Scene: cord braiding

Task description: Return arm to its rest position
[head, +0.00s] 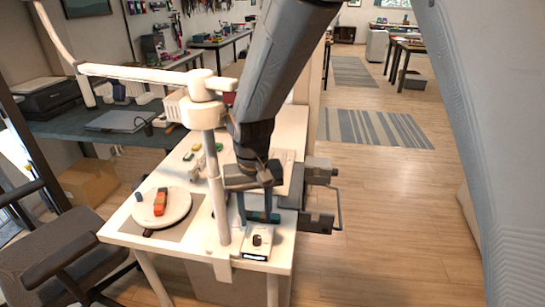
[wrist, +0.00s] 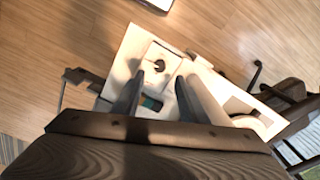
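My gripper (head: 256,212) points down over the front right of a white table (head: 195,240). Its two fingers are spread apart, with nothing visibly clamped between them. In the wrist view the open fingers (wrist: 157,95) reach toward the tabletop. A teal item (head: 263,217) shows beside and behind the fingers; it also shows between them in the wrist view (wrist: 152,103). A white box with a black knob (head: 257,241) sits just in front of the gripper. A round white disc (head: 176,214) with a red-orange block (head: 160,202) on it lies at the left.
A white post (head: 216,180) with a jointed lamp-like arm stands close left of my arm. A grey vise-like fixture (head: 318,195) is on the table's right edge. Small green and yellow pieces (head: 192,152) lie farther back. A dark chair (head: 60,250) stands left; open floor lies right.

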